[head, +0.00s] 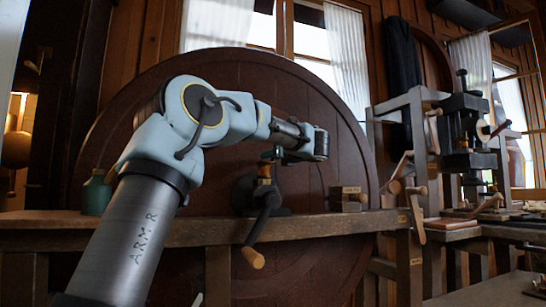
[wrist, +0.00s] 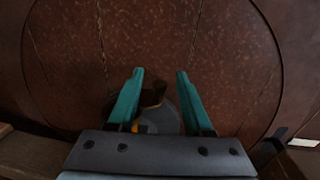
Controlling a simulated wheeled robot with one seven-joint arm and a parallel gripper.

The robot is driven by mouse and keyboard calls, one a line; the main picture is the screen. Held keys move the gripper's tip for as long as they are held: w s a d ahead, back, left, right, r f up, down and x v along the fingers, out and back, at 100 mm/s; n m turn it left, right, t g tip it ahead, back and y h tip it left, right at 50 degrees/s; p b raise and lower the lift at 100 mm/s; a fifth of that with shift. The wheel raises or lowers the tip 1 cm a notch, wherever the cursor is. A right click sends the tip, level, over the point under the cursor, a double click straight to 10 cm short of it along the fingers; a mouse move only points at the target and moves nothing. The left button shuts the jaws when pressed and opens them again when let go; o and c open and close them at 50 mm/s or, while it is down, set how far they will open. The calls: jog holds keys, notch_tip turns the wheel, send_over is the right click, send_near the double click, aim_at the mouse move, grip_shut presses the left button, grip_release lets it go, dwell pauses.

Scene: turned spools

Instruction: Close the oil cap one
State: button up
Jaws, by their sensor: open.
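A dark rounded device (head: 243,195) with a crank and wooden handle (head: 252,259) is mounted at the wooden ledge, in front of the big round wooden disc. A small brown and orange piece (head: 264,173) sits on top of it; I cannot tell for sure whether this is the oil cap. My gripper (head: 272,156) is just above this piece. In the wrist view my gripper (wrist: 160,73) is open, its two teal fingers apart. A dark brown piece (wrist: 152,94) and part of the grey rounded body (wrist: 167,117) show between the fingers. Contact is not visible.
A green bottle (head: 96,194) stands at the ledge's left. Small wooden blocks (head: 347,198) lie to the device's right. A grey frame with a dark clamp-like machine (head: 466,125) stands at right. The big disc (head: 330,110) rises close behind my arm.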

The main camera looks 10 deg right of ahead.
grip_shut()
dwell(0.3)
